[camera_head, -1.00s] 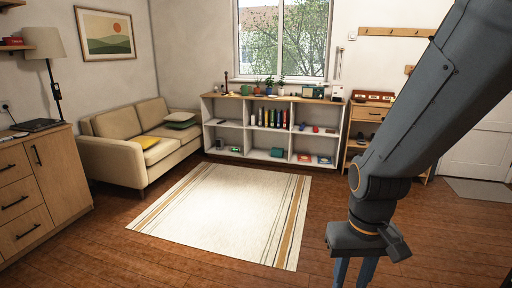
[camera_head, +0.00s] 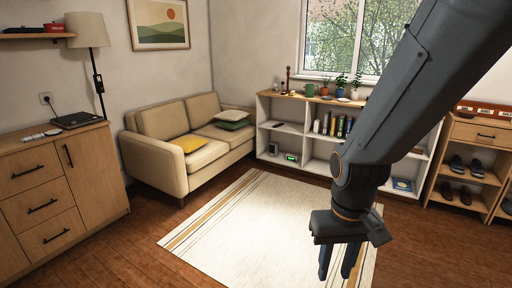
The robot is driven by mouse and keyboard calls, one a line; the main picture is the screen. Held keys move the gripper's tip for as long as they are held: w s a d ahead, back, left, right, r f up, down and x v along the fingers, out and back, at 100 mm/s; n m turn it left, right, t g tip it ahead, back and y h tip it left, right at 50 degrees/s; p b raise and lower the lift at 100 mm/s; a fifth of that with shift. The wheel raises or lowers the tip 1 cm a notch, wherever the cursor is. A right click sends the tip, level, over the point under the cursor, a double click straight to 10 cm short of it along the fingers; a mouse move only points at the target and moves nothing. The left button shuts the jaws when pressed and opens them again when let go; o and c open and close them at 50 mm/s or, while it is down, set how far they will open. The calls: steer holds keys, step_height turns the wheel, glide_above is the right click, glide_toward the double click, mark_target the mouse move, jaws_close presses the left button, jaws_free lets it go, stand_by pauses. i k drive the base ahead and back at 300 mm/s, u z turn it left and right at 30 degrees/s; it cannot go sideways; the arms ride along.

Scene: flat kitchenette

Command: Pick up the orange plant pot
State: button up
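A small orange pot (camera_head: 324,91) with a little plant stands on top of the white shelf unit (camera_head: 262,128) under the window. It is small and its details are hard to make out. A green cup-like thing (camera_head: 310,90) stands to its left and two potted plants stand to its right. My gripper (camera_head: 336,274) points down over the rug, in the foreground and well short of the shelf. Its two fingers are apart and nothing shows between them.
A beige sofa (camera_head: 188,140) stands left of the shelf, and a wooden drawer cabinet (camera_head: 60,190) is at the far left. A striped rug (camera_head: 235,225) covers clear floor before the shelf. A shoe rack (camera_head: 475,160) stands at the right.

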mark_target(324, 91)
steer(key=u, duration=0.2)
steer(key=i, duration=2.25)
steer(key=z, duration=0.15)
steer(key=i, duration=2.15)
steer(key=z, duration=0.8)
steer(key=i, duration=1.65)
steer(key=z, duration=0.35)
